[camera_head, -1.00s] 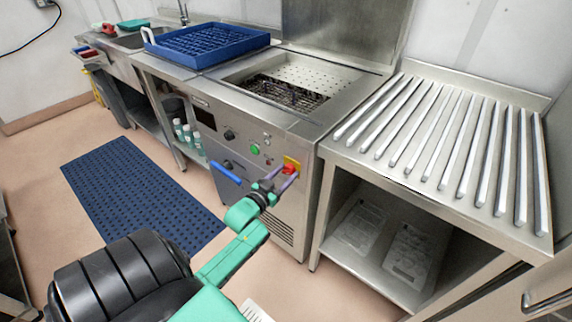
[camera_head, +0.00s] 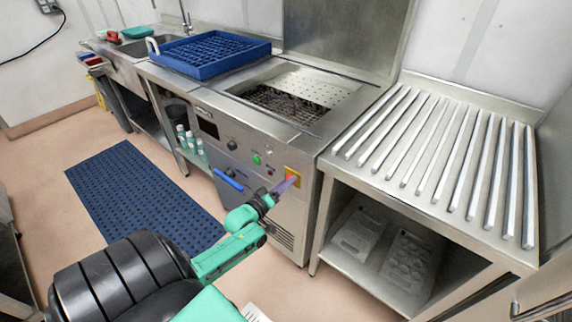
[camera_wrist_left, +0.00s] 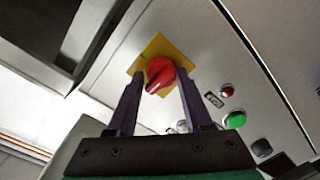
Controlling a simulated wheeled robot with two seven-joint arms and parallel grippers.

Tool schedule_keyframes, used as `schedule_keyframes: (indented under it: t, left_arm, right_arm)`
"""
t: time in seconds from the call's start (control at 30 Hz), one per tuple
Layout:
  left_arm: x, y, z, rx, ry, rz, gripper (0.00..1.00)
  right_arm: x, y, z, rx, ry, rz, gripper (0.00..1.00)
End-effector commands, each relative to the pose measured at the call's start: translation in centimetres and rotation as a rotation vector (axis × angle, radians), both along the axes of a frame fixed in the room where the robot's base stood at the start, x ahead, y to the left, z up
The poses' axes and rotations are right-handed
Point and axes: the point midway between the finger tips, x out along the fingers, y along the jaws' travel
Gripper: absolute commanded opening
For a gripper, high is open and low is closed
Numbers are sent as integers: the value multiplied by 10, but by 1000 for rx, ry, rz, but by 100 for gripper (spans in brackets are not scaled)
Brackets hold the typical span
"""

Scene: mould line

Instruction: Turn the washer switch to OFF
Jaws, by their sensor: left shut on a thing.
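The washer switch is a red rotary knob (camera_wrist_left: 159,74) on a yellow square plate (camera_wrist_left: 150,48), on the front panel of the steel washer (camera_head: 271,215). The yellow plate also shows in the head view (camera_head: 293,171). My left gripper (camera_wrist_left: 160,82) has one purple finger on each side of the red knob and is shut on it. In the head view the left gripper (camera_head: 285,184) reaches the panel's right end, and its fingers hide most of the knob. The knob's pointer mark slants in the wrist view; I cannot read its setting. My right gripper is not in view.
A green button (camera_head: 256,159), a black knob (camera_head: 232,145) and a blue handle (camera_head: 228,179) are on the same front. A blue rack (camera_head: 208,62) stands left on top. A ribbed steel table (camera_head: 345,160) adjoins at right. A blue mat (camera_head: 140,200) covers the floor.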

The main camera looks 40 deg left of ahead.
Motion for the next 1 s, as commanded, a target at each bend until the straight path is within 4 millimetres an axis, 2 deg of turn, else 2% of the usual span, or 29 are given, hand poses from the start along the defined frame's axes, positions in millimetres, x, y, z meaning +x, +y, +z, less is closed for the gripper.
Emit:
schedule_keyframes:
  t: [0.4, 0.9, 0.93, 0.97, 1.0]
  left_arm:
    - [-2, 0, -6, -182, 9, 0, 0]
    - [-3, -2, -9, -204, 16, -1, 0]
    - [-4, -3, -10, -204, 17, -2, 64]
    - [-3, -3, -9, -203, 16, -1, 75]
    - [-3, -2, -9, -202, 15, -1, 76]
  right_arm:
    - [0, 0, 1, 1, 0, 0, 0]
    - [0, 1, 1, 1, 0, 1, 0]
    - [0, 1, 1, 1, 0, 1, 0]
    - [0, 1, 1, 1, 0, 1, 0]
    - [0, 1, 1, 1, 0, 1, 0]
